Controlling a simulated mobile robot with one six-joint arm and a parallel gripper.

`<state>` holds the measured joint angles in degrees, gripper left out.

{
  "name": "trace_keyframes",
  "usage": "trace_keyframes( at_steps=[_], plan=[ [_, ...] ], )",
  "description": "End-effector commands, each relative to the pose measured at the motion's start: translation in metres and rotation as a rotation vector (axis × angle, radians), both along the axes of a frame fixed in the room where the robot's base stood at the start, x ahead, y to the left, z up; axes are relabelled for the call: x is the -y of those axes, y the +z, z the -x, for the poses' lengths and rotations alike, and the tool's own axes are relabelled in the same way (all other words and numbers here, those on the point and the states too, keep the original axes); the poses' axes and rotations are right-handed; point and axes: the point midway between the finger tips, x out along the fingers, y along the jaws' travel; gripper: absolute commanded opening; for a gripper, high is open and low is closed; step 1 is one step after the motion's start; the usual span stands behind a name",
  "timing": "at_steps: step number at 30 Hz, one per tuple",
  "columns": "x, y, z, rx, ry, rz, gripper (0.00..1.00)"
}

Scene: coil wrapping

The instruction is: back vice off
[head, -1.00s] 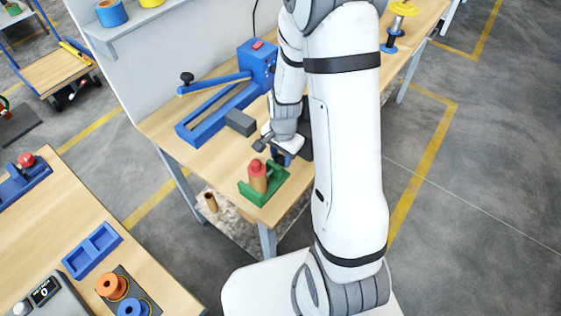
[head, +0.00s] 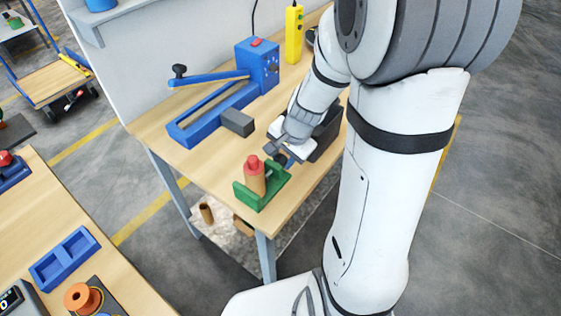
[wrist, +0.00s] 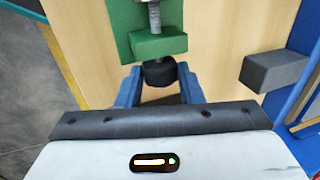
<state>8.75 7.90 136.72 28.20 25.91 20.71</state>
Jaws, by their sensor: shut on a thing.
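The green vice (head: 262,198) stands near the front corner of the wooden bench. It holds an upright tan cylinder with a red top (head: 254,178). In the wrist view the vice's green end block (wrist: 158,44) has a grey threaded screw (wrist: 154,16) passing through it, with a dark round knob (wrist: 159,72) on the near end. My gripper (wrist: 159,88) has its blue fingers on either side of the knob and is shut on it. In the head view my gripper (head: 281,160) is at the right end of the vice, and the knob is mostly hidden.
A grey block (head: 237,122) and a blue machine with a lever (head: 257,66) stand behind the vice. A yellow device (head: 294,34) stands at the back. A second table with a blue tray (head: 65,258) is at the left.

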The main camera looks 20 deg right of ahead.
Motion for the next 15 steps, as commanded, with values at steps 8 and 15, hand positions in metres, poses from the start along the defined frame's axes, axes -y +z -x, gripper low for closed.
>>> trace_keyframes(
  at_steps=[8, 15],
  plan=[
    [0.0018, -0.0103, 0.0015, 0.075, -0.004, -0.052, 0.19],
    [0.0029, -0.0118, 0.0035, 0.148, -0.004, -0.106, 0.19]
  ],
)
